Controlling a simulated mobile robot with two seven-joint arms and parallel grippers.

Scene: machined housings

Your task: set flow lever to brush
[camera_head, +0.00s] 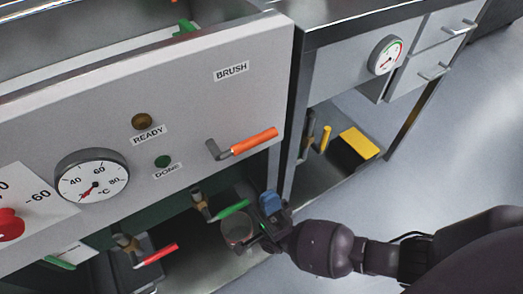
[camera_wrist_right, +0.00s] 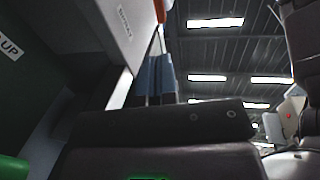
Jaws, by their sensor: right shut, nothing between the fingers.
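The lever with the orange handle (camera_head: 254,142) sits on the grey front panel (camera_head: 190,100). Its handle points right and slightly up from its pivot. The BRUSH label (camera_head: 231,71) is above it. My right gripper (camera_head: 270,203) is shut and empty, below the lever and apart from it, by the panel's lower right corner. In the right wrist view the blue fingers (camera_wrist_right: 155,77) stand beside the panel edge, with a bit of orange above them. Any label below the lever is hidden or out of view. My left gripper is not in view.
Below the panel are a valve with a green handle (camera_head: 233,209), close to my right gripper, and one with a red handle (camera_head: 160,254). A temperature dial (camera_head: 91,176) and red knob (camera_head: 10,225) are at left. Open floor (camera_head: 450,130) lies at right.

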